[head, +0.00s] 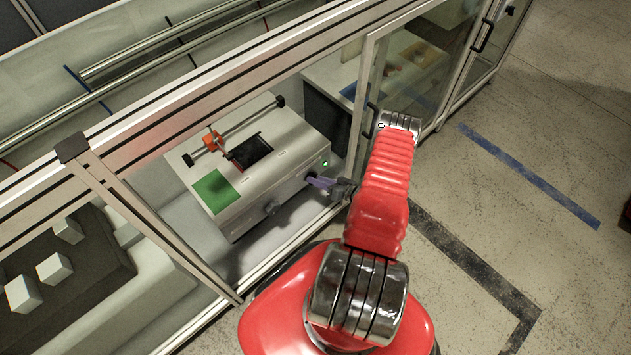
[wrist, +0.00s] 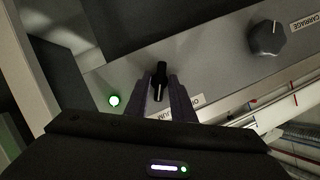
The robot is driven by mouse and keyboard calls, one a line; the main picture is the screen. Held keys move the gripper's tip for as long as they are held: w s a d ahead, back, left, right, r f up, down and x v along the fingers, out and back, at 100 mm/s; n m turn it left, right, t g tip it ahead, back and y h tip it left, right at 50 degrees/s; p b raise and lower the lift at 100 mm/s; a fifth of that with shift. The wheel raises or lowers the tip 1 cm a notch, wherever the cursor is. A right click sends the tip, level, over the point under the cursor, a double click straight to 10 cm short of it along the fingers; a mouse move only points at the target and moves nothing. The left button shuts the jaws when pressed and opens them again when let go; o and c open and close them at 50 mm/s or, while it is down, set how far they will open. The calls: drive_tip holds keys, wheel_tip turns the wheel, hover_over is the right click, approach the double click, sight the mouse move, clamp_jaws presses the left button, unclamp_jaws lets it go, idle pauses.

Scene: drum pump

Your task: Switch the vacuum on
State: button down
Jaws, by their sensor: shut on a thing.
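The machine (head: 275,190) is a pale box with a sloped front panel, standing inside the framed enclosure. In the wrist view, a black vacuum switch (wrist: 159,82) sits on its panel between my two fingers, beside a partly hidden label ending in "UM". A small lamp (wrist: 114,100) next to the switch glows green; the lamp also shows in the head view (head: 325,163). My gripper (wrist: 161,98) is shut on the switch, with a finger on each side. In the head view my gripper (head: 315,182) reaches the panel's right part, and the switch is hidden there.
A grey carriage knob (wrist: 267,38) is further along the panel. A green plate (head: 215,191) and a dark recess (head: 249,152) lie on the machine's top. An aluminium frame bar (head: 215,90) runs above. White blocks (head: 54,269) stand at the left. An open glass door (head: 405,80) is beside my arm.

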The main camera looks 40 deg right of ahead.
drive_tip(key=c, duration=1.8)
unclamp_jaws()
drive_tip(key=v, duration=1.3)
drive_tip(key=shift+s, duration=0.4)
